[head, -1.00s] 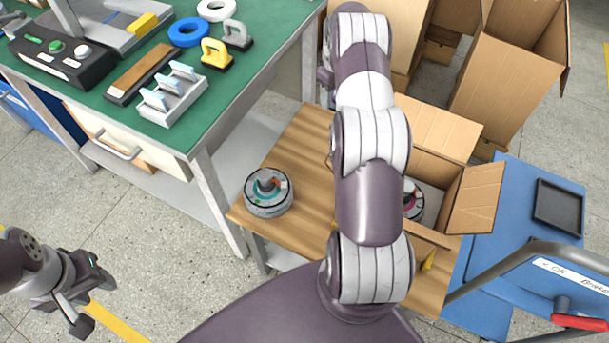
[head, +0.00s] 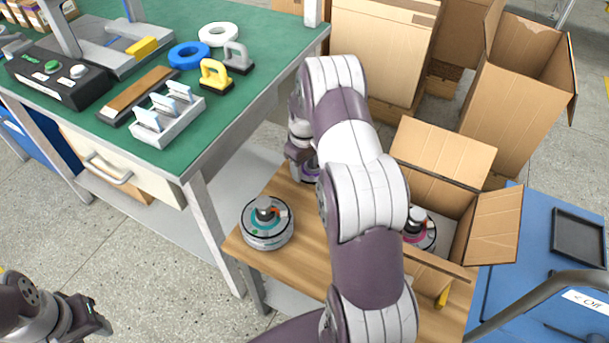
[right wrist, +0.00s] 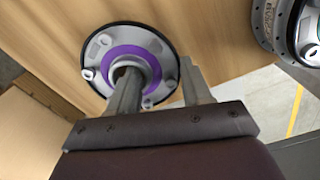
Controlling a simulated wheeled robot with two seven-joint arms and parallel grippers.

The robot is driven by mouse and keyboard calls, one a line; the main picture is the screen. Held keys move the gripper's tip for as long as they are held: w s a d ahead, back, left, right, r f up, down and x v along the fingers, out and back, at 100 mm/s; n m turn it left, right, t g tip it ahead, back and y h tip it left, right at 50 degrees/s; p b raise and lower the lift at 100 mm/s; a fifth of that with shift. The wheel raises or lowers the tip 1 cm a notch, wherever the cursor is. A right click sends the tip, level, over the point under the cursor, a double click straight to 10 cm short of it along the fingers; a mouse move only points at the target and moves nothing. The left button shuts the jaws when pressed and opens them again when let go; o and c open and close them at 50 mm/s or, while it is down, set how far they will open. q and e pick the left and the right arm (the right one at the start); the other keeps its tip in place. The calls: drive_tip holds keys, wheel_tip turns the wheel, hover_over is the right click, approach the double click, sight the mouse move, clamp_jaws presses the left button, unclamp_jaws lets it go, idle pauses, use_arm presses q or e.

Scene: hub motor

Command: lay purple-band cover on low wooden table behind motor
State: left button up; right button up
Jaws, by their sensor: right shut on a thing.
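The purple-band cover (right wrist: 112,58) is a round grey disc with a dark rim and a central post. My right gripper (right wrist: 158,88) is shut on that post in the right wrist view. In the head view my right arm hides most of the cover (head: 309,171) and the gripper. The cover is over the far part of the low wooden table (head: 300,262), behind the motor (head: 266,234); I cannot tell whether it touches the wood. The motor, with a teal ring, stands near the table's left edge. My left gripper (head: 98,318) is at the lower left, away from the table.
An open cardboard box (head: 455,205) on the table's right holds a pink-ringed part (head: 421,232). The green workbench (head: 262,62) with tools stands at the left. Larger boxes (head: 515,95) stand behind. A blue cart (head: 545,235) is at the right.

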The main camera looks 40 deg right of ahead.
sight(304, 174)
drive_tip(key=shift+f, duration=0.9)
drive_tip(key=shift+f, duration=0.15)
drive_tip(key=o, duration=1.1)
wheel_tip(304, 174, up, 12)
drive_tip(key=p, duration=0.3)
drive_tip(key=s+a+r, duration=0.2)
drive_tip(key=s+a, duration=0.7)
drive_tip(key=s+a+r+m+t, duration=0.1)
drive_tip(key=s+a+r, duration=0.2)
drive_tip(key=s+a, duration=0.6)
drive_tip(key=shift+a+r+m, duration=0.3)
drive_tip(key=shift+a+r, duration=0.05)
drive_tip(key=shift+a, duration=0.1)
